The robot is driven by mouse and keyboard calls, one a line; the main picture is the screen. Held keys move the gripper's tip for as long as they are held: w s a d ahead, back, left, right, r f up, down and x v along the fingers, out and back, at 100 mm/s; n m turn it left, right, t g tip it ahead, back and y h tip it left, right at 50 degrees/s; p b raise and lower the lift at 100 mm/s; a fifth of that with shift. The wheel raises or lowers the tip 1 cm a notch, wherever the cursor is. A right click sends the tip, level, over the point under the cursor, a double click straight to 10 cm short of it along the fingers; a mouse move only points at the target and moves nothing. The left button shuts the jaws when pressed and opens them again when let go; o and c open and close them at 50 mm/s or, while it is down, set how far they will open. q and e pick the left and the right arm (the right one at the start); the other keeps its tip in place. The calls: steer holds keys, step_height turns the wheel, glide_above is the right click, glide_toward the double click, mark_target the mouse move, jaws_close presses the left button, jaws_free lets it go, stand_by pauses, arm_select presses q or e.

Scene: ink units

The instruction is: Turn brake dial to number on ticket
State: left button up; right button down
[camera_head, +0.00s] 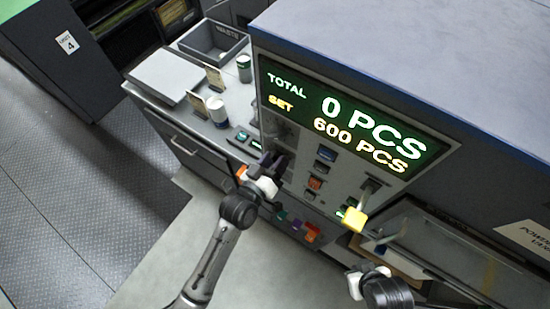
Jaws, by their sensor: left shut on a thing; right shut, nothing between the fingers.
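The grey machine's control panel (325,157) faces me below a lit display (345,118) that reads TOTAL 0 PCS, SET 600 PCS. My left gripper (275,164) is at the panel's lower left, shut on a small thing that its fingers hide. I cannot tell whether that thing is the brake dial, and no dial number is readable. My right gripper (362,277) is low at the right, shut and empty, below a yellow-handled lever (354,219); its fingertips are not clear. I cannot pick out a readable ticket.
Left of the machine, a counter holds a grey WASTE tray (212,42), a white tray (166,75), small cans (218,111) and card stands (195,101). Several coloured blocks (296,226) sit below the panel. A clear-covered opening (440,245) is at lower right.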

arm_select(q)
steer(key=shift+m+p, duration=0.45)
steer(key=shift+m, duration=0.75)
steer(key=o, duration=0.9)
steer(key=b+v, duration=0.1)
steer(key=v, duration=1.2)
steer(key=shift+s+a, duration=0.3)
